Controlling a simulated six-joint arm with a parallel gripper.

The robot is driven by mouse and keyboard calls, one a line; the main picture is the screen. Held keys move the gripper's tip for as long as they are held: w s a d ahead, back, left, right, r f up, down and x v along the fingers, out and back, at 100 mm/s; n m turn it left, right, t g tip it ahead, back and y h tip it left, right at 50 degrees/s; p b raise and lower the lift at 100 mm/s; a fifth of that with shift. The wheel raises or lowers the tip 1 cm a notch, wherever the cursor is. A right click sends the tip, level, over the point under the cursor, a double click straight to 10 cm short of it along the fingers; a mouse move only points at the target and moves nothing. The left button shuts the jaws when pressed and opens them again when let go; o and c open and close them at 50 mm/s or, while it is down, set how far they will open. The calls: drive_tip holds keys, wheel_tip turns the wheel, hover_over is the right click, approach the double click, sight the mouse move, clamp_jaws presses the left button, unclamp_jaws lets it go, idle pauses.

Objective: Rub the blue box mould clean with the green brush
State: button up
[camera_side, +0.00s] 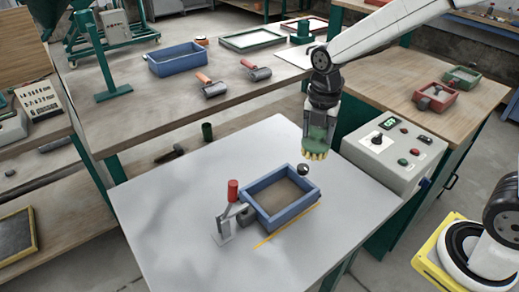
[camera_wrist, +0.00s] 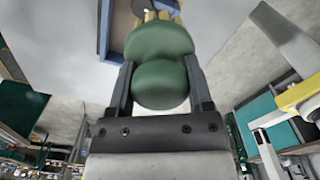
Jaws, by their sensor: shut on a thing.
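My gripper (camera_side: 322,103) is shut on the green brush (camera_side: 318,132). The brush has pale yellow bristles that point down in the side view. In the wrist view the green brush (camera_wrist: 160,62) sits between the two dark fingers of my gripper (camera_wrist: 160,85). The blue box mould (camera_side: 296,213) lies on the grey table, below and a little left of the brush. The brush is held above the table near the mould's back right side, apart from it. Part of the mould's blue rim (camera_wrist: 104,30) shows at the top of the wrist view.
A red-handled toggle clamp (camera_side: 232,205) stands at the mould's left. A dark ball-shaped knob (camera_side: 304,170) is at its back edge, and a yellow strip (camera_side: 287,225) lies in front. A control box (camera_side: 393,157) stands to the right. The grey table's left part is clear.

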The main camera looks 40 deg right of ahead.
drive_tip(key=w+a+n, duration=0.3)
drive_tip(key=a, duration=0.6)
wheel_tip(320, 180, down, 6)
drive_tip(key=shift+s+a+f, duration=0.15)
drive_tip(key=shift+a, duration=0.3)
